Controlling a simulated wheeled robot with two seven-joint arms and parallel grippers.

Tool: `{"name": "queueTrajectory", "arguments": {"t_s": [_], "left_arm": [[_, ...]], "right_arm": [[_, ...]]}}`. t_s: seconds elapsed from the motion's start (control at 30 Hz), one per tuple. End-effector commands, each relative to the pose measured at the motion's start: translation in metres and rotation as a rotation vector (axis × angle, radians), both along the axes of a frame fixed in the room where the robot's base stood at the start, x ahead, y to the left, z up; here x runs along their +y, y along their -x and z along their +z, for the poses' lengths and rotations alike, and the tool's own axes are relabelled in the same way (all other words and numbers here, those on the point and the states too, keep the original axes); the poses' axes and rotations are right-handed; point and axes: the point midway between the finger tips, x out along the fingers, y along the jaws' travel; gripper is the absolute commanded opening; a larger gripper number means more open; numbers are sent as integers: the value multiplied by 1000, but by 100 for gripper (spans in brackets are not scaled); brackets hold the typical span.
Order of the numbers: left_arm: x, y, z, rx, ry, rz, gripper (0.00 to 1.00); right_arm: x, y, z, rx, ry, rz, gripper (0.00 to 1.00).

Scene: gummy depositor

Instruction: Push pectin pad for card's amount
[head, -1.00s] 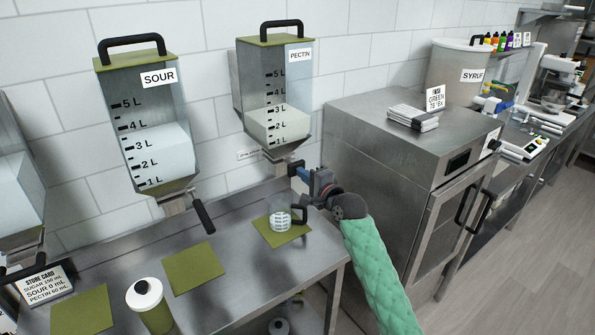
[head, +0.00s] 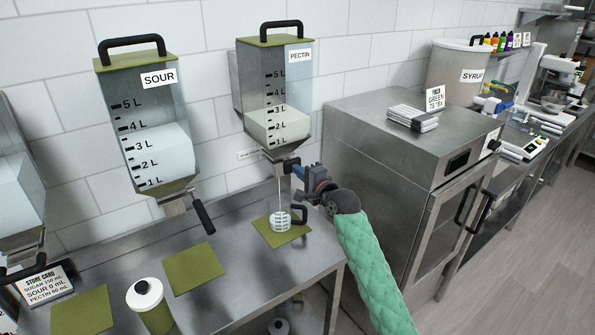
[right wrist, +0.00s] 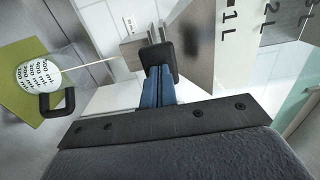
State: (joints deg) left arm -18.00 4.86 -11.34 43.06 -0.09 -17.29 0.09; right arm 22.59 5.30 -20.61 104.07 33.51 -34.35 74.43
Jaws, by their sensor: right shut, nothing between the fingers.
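The pectin dispenser (head: 278,125) hangs on the wall, white material filling it to a bit above the 2 L mark. A thin white stream falls from its spout into the measuring cup (head: 281,221) on a green mat (head: 265,236). The cup, with black handle and printed scale, also shows in the right wrist view (right wrist: 38,76). My right gripper (head: 297,170) is shut and empty, its blue fingertips against the dark pad (right wrist: 158,56) under the dispenser. The store card (head: 45,284) at lower left reads sugar 150 mL, sour 0 mL, pectin 60 mL. My left gripper is not in view.
The sour dispenser (head: 150,125) hangs to the left with a black lever below. Green mats (head: 193,268) and a white-lidded container (head: 148,296) stand on the steel table. A steel cabinet (head: 400,150) stands close to the right of my right arm.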

Motion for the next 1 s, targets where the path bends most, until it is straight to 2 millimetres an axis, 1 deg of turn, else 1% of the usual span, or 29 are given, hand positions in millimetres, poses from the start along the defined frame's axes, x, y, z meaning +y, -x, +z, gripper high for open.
{"name": "queueTrajectory", "arguments": {"t_s": [0.43,0.83,1.0], "left_arm": [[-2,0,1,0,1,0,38],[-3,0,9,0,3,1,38],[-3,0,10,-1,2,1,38]], "right_arm": [[-1,1,1,-1,-1,0,0],[-11,15,1,0,0,0,0],[-13,18,0,0,0,0,0]]}}
